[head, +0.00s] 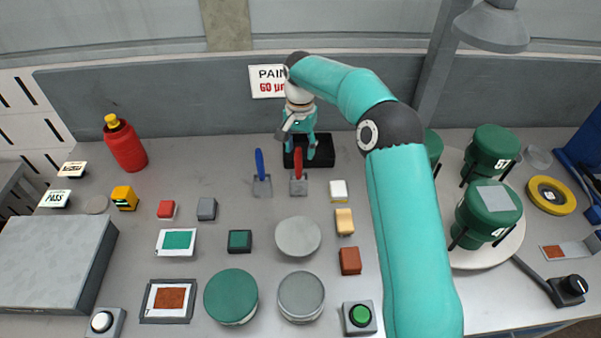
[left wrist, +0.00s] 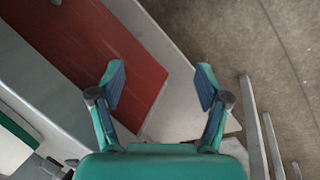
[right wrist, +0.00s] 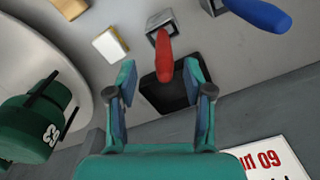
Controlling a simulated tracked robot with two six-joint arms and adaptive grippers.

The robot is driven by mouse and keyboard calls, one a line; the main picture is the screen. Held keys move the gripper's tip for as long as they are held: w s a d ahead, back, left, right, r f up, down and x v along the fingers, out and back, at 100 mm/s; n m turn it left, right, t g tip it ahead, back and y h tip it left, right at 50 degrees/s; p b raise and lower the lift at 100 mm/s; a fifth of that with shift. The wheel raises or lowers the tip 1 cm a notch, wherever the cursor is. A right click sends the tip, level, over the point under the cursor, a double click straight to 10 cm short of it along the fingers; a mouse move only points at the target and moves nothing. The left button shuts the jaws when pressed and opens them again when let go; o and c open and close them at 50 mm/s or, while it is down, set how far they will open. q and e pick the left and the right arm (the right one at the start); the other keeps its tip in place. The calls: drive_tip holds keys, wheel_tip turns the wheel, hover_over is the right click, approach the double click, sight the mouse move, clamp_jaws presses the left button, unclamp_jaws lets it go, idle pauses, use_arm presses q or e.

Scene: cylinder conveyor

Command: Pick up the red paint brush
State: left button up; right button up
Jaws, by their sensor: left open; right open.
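A black pad (head: 322,152) lies behind the red brush. A white block (head: 338,190) is to its right. Green cans (head: 488,212) stand on a round white tray at the right.

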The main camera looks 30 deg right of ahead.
hover_over(299, 178)
drive_tip(key=f, duration=0.5)
drive_tip(key=shift+w+d, duration=0.2)
drive_tip(key=shift+w, duration=0.15)
clamp_jaws()
